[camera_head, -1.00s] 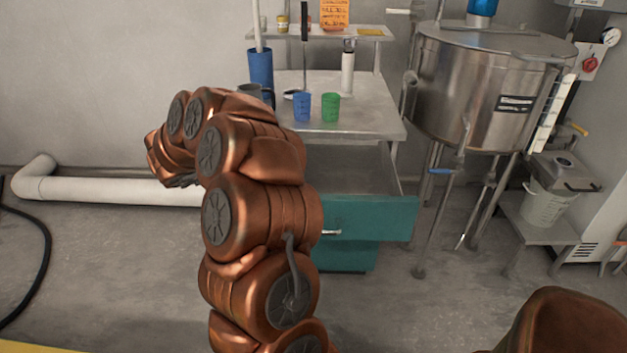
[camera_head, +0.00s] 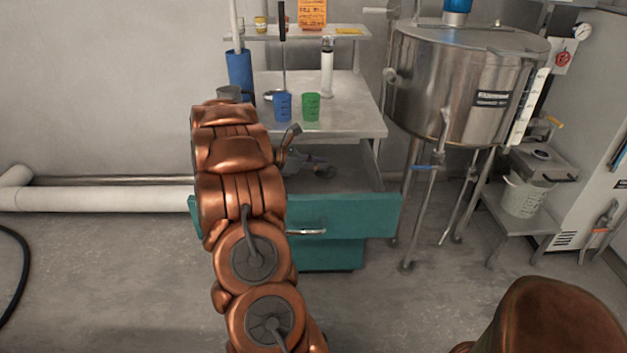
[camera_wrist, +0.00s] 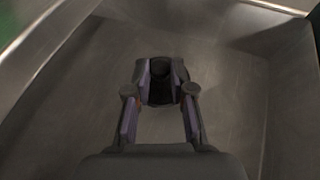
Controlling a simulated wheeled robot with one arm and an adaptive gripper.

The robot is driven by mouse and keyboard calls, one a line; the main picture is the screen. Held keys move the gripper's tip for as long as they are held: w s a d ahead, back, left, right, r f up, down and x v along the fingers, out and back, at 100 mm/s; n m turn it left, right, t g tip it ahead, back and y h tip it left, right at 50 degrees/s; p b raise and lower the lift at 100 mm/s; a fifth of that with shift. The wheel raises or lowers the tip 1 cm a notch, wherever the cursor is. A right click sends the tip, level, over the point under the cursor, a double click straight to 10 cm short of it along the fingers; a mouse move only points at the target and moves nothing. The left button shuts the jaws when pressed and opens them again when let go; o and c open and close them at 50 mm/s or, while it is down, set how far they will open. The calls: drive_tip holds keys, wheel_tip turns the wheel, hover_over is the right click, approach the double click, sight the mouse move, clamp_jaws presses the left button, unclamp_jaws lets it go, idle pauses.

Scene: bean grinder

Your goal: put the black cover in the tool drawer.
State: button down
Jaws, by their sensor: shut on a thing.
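The tool drawer (camera_head: 350,215) has a teal front with a metal handle and stands pulled open under the metal table. My gripper (camera_head: 318,170) is over the drawer's left part in the head view. In the wrist view, my gripper (camera_wrist: 162,78) is shut on a small dark thing, the black cover (camera_wrist: 161,92), held between the fingertips. The bare grey floor and walls of the drawer (camera_wrist: 235,95) surround it. The cover is dim and partly hidden by the fingers. I cannot tell whether it touches the drawer floor. In the head view I cannot make it out.
The metal table (camera_head: 350,115) above the drawer holds a blue cup (camera_head: 283,106), a green cup (camera_head: 311,106) and a blue tube-like container (camera_head: 240,75). A large steel tank (camera_head: 465,85) stands to the right. The drawer's right part looks clear.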

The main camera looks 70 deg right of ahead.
sight(318, 189)
drive_tip(key=shift+f, duration=2.85)
drive_tip(key=shift+f+b, duration=0.15)
drive_tip(key=shift+b, duration=0.2)
drive_tip(key=c, duration=1)
unclamp_jaws()
drive_tip(key=shift+r+p, duration=0.3)
drive_tip(key=shift+p, duration=0.15)
drive_tip(key=v, duration=1.2)
drive_tip(key=shift+a+f, duration=0.1)
drive_tip(key=shift+f, duration=0.1)
